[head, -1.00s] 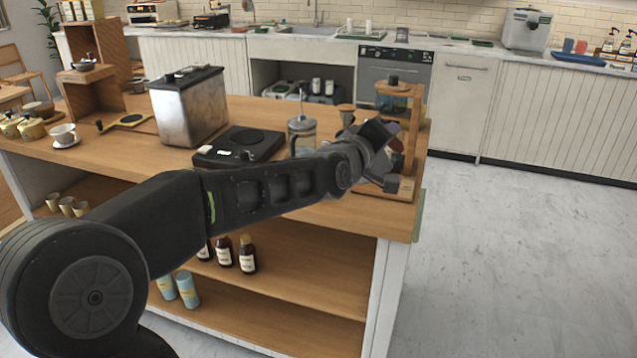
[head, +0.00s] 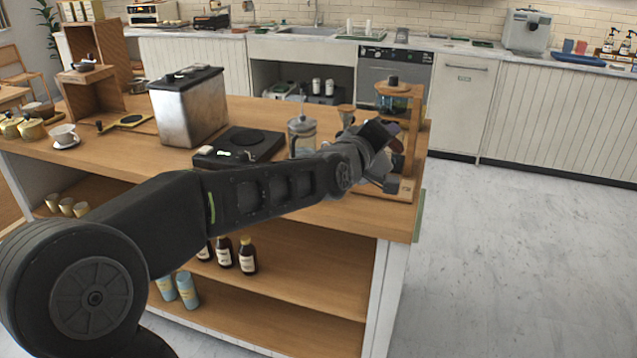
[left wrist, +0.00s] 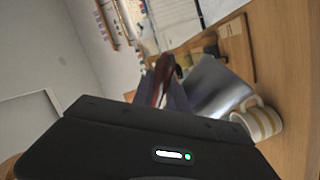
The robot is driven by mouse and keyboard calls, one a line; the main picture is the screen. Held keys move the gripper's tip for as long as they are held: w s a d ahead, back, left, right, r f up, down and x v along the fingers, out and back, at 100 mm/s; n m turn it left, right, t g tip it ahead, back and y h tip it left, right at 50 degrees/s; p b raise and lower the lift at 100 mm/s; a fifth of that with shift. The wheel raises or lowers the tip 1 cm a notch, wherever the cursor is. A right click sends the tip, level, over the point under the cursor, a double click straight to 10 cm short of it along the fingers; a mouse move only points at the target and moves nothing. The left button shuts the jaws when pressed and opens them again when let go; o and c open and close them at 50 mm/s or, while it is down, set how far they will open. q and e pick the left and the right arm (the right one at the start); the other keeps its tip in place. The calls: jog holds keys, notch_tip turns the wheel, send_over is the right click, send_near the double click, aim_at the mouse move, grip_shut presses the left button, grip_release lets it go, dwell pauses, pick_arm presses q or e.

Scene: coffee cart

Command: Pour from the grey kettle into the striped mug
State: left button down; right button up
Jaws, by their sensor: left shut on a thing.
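My left gripper (head: 378,145) is over the right end of the wooden cart in the head view. In the left wrist view its fingers (left wrist: 166,97) are shut on the brown handle of the grey kettle (left wrist: 216,86). The kettle's shiny body shows just beyond the fingers; its spout is not clearly visible and I cannot tell its tilt. The striped mug (left wrist: 261,122), white and yellow, stands on the wooden top close beside the kettle body, at the right of that view. In the head view the arm and gripper hide the mug and most of the kettle. My right gripper is not seen.
A wooden dripper stand (head: 412,130) stands right by the gripper at the cart's right end. A glass press (head: 301,135), a black hot plate (head: 238,147) and a steel bin (head: 188,108) stand to the left. A cup on a saucer (head: 65,137) is farther left.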

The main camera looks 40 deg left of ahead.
aim_at(388, 170)
pick_arm(q)
jog(key=shift+d+f+m, duration=0.4)
jog(key=shift+f+m, duration=0.1)
jog(key=shift+f, duration=0.35)
dwell(0.3)
jog(key=shift+d+f+m+b, duration=0.1)
jog(key=shift+f+m+b, duration=0.4)
jog(key=shift+f+b, duration=0.4)
jog(key=shift+d+f+m+t+y+b, duration=0.1)
jog(key=shift+f+m+t+y+b, duration=0.1)
jog(key=shift+f+m+b, duration=0.65)
jog(key=shift+d+f+m+t+y+b, duration=0.1)
jog(key=shift+f+m+t+b, duration=0.2)
jog(key=shift+f+b, duration=1)
jog(key=shift+d+f+m+b, duration=0.1)
jog(key=shift+f+m+b, duration=1.25)
jog(key=shift+f+b, duration=0.9)
jog(key=shift+r, duration=0.15)
